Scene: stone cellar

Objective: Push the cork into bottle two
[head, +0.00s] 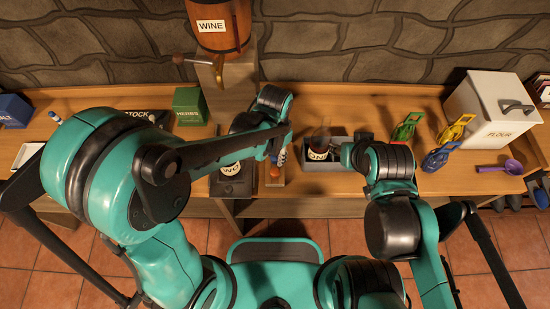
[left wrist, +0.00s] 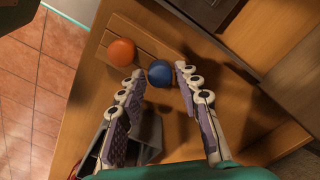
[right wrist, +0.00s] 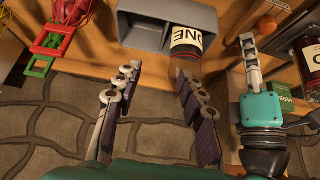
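Bottle two (head: 229,168), its label partly reading "WO", stands in a dark stand behind my left arm. A dark bottle (right wrist: 186,46) labelled "ONE" is in a grey bin; it also shows in the head view (head: 318,153). A blue ball-topped stopper (left wrist: 160,73) and an orange one (left wrist: 121,51) sit at a wooden rack (head: 271,184). My left gripper (left wrist: 160,72) is open, its fingertips either side of the blue ball with small gaps. Any cork body below the balls is hidden. My right gripper (right wrist: 155,78) is open and empty beside the grey bin.
The grey bin (head: 345,165) stands right of the rack. A wine barrel (head: 220,42) and a green herbs box (head: 189,105) stand behind. The bench front edge is close.

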